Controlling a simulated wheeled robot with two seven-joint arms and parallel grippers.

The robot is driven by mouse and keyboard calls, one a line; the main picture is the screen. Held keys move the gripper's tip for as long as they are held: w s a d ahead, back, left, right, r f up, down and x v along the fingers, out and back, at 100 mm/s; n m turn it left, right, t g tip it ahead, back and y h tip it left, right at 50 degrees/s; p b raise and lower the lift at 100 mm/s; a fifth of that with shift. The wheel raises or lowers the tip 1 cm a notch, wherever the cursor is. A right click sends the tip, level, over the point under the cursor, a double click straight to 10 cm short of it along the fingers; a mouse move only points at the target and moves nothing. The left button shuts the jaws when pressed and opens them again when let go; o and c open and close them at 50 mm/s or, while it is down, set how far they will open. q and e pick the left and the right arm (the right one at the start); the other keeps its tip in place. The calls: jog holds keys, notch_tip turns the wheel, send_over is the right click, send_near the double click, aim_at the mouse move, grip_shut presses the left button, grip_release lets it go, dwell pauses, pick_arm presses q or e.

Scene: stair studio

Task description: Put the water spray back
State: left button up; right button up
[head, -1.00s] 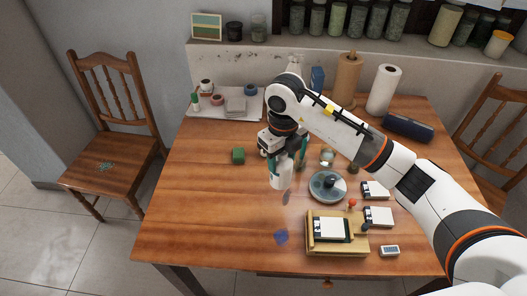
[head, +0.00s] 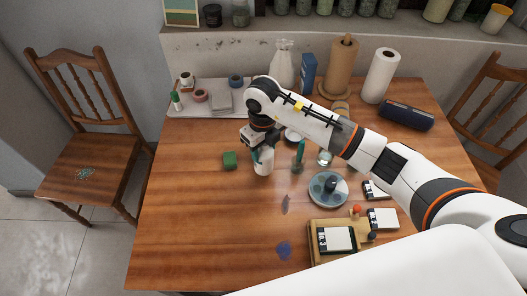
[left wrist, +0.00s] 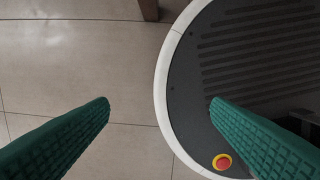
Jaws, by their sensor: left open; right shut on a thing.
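My right gripper (head: 257,153) is shut on a white bottle (head: 263,165), which I take to be the water spray. My left gripper (left wrist: 160,105) shows only in the left wrist view. Its green ridged fingers are apart and empty, over the tiled floor and my own base.
A pale tray (head: 180,108) with tapes stands at the back left. A white bottle-like vessel (head: 283,68), blue box (head: 308,73) and paper rolls (head: 381,75) line the back. A round grey dish (head: 328,188) and wooden board (head: 318,258) lie right. The table's left front is clear, apart from stains.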

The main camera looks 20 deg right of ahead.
notch_tip(320, 180, down, 3)
jog(key=shift+r, duration=0.15)
jog(key=o, duration=1.4)
pick_arm(q)
jog(key=shift+w+r, duration=0.15)
jog(key=shift+w, duration=0.5)
pick_arm(e)
jog(key=shift+r+p, duration=0.1)
jog(key=shift+p, duration=0.2)
jog(key=shift+r, duration=0.3)
notch_tip(320, 180, up, 10)
jog(key=b, duration=0.2)
jog(key=shift+a+r+b, duration=0.1)
jog(key=shift+r+b, duration=0.15)
jog(key=shift+b, duration=0.1)
pick_arm(q)
notch_tip(320, 180, down, 2)
jog(key=shift+f, duration=0.1)
pick_arm(e)
jog(key=shift+s+r, duration=0.1)
jog(key=shift+r, duration=0.3)
